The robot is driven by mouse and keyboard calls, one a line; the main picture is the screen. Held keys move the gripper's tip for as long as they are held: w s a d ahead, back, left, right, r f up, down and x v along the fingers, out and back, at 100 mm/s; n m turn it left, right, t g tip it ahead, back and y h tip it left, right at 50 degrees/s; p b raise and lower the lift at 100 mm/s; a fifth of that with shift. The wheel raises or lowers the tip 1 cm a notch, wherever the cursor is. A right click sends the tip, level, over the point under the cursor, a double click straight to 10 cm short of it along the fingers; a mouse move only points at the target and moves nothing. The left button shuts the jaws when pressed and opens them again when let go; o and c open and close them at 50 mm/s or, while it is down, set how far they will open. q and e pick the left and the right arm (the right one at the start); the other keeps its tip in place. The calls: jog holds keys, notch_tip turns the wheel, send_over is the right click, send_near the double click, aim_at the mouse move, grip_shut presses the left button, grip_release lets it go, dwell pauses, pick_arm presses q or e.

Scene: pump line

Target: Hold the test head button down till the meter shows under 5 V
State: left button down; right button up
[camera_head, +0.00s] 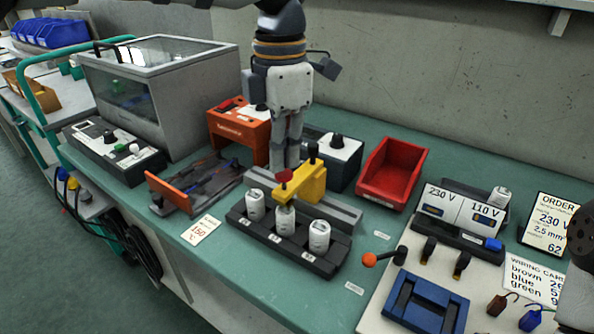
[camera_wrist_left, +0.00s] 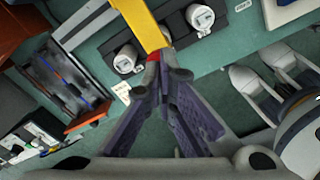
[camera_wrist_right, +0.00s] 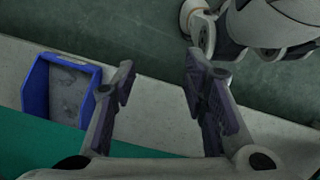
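The yellow test head (camera_head: 303,185) stands over the dark rack (camera_head: 262,243), above the middle of three white capacitors (camera_head: 285,221). Its red button (camera_head: 285,176) is at the end of the yellow arm. My left gripper (camera_head: 286,168) points down with its fingers together at the button. The left wrist view shows the fingertips (camera_wrist_left: 161,72) right at the red button (camera_wrist_left: 152,56), seemingly touching; I cannot tell whether it is pressed. My right gripper (camera_wrist_right: 160,75) is open and empty. I cannot make out a meter reading in volts.
A red bin (camera_head: 392,172) and a grey box with a black knob (camera_head: 337,150) stand behind the rack. An orange box (camera_head: 238,130) and an orange-ended tray (camera_head: 168,193) are left. A blue fixture (camera_head: 425,302) is at front right. A blue bin (camera_wrist_right: 66,90) shows in the right wrist view.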

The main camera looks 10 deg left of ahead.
pick_arm(q)
jog(key=shift+f, duration=1)
pick_arm(e)
jog(key=shift+w+r, duration=0.25)
pick_arm(q)
jog(key=shift+s+f, duration=0.1)
jog(key=shift+f, duration=0.15)
dwell(3.4)
notch_tip(320, 180, up, 5)
jog(key=shift+p, duration=0.6)
jog(key=shift+r, duration=1.2)
pick_arm(e)
jog(key=shift+w+r+t, duration=0.4)
jog(key=shift+w+r, duration=0.15)
jog(key=shift+w, duration=0.05)
